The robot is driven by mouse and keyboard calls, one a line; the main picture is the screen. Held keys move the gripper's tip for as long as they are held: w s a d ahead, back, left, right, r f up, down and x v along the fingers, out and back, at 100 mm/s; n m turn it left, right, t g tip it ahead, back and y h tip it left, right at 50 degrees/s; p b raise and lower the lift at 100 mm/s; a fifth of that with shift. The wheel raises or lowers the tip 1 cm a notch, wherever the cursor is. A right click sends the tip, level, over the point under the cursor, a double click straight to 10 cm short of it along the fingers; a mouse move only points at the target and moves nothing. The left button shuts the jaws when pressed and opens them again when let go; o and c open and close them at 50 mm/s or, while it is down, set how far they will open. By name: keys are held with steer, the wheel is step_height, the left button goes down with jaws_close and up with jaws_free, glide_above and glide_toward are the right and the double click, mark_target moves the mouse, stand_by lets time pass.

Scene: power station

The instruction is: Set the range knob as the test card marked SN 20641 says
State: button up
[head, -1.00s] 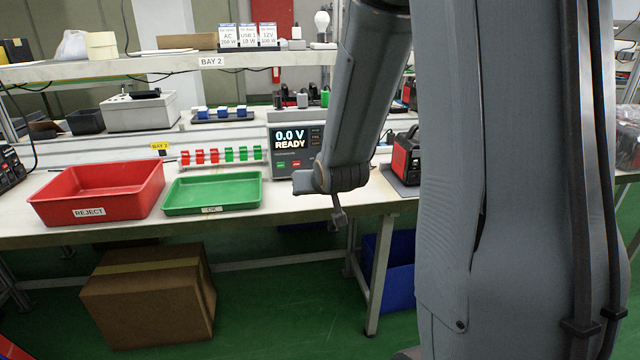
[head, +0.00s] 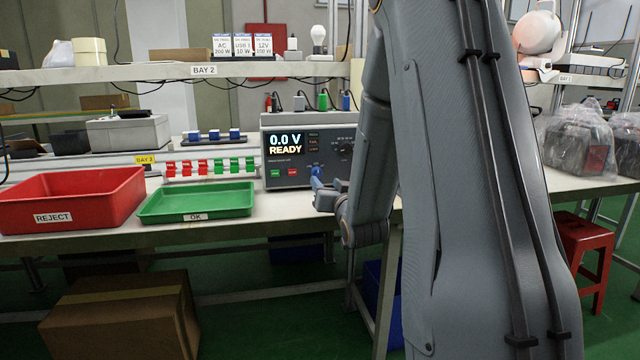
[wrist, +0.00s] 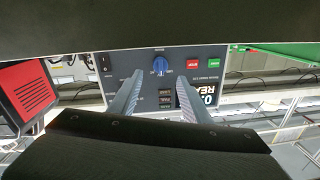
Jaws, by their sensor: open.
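The tester (head: 283,180) stands on the bench; its display reads 0.0 V READY. In the wrist view its front panel (wrist: 215,57) is upside down. A blue knob (wrist: 160,66) sits on that panel; in the head view the blue knob (head: 316,172) is just above my gripper (head: 322,197). I cannot read its setting. In the wrist view my gripper (wrist: 158,82) is open and empty, its fingers apart on either side below the knob. Three cards, AC (head: 222,44), USB (head: 243,44) and 12V (head: 264,44), stand on the shelf; their serial numbers are too small to read.
A green OK tray (head: 160,211) and red REJECT bin (head: 130,188) lie left of the tester. Small red and green pieces (head: 205,167) line up behind the tray. In the wrist view, red and green buttons (wrist: 192,65) and a black switch (wrist: 105,62) flank the knob.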

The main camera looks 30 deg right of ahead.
mark_target(319, 175)
steer(key=x, duration=0.7)
steer(key=shift+w+b, duration=0.2)
steer(key=shift+b, duration=0.2)
steer(key=c, duration=0.9)
steer(key=shift+d, duration=0.25)
steer(key=shift+c, duration=0.7)
steer(key=shift+a, duration=0.2)
steer(key=n, duration=0.4)
steer(key=shift+r, duration=0.1)
steer(key=shift+n+g, duration=0.3)
steer(key=shift+n, duration=2.1)
